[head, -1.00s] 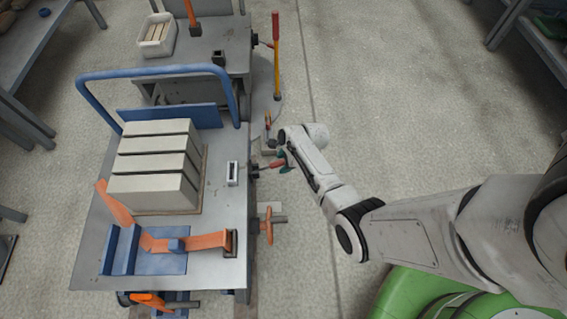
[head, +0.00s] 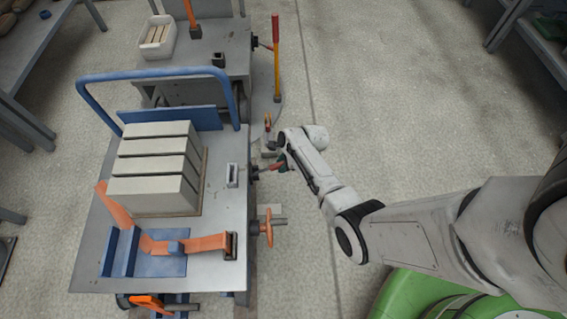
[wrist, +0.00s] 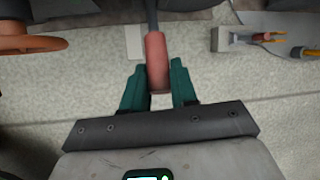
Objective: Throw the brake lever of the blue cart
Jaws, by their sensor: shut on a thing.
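The cart (head: 229,195) has a grey deck and a blue push frame (head: 150,72), and stands at the left of the head view. Its brake lever (head: 273,167), with a red grip, sticks out from the right side. My gripper (head: 284,162) is at the outer end of that lever. In the wrist view the red grip (wrist: 157,58) lies between the two green fingers of my gripper (wrist: 158,80), which are shut on it. The lever's dark rod runs up out of the wrist view, so its pivot is hidden there.
An orange handwheel (head: 267,229) sits on the same cart side, nearer. Pale blocks (head: 156,168) and an orange strap (head: 197,243) are on the deck. Behind stand another grey cart (head: 201,61) and a red-yellow post (head: 276,58).

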